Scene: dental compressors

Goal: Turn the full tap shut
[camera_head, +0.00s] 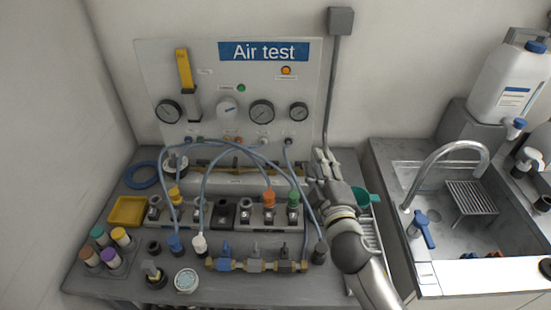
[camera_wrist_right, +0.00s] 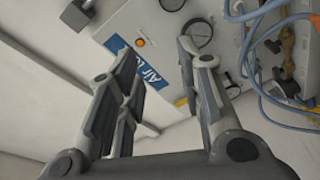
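No label marking a tap as full is readable. On the bench front, a brass manifold (camera_head: 240,266) carries a blue-handled tap (camera_head: 225,253) and grey-handled taps beside it. By the sink stands a blue lever (camera_head: 425,230). A white jug (camera_head: 507,88) has a blue-and-white spout tap (camera_head: 515,128). My right gripper (camera_head: 322,162) is over the bench's right back part, near the test panel and apart from these taps. The right wrist view shows its two fingers (camera_wrist_right: 157,75) spread with nothing between them. My left gripper is not in view.
The Air test panel (camera_head: 230,120) with gauges stands behind the bench. Blue hoses (camera_head: 205,165) loop over the blocks in the middle. A green funnel-like cup (camera_head: 362,197) is right of my forearm. The sink basin and rack (camera_head: 470,197) lie further right.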

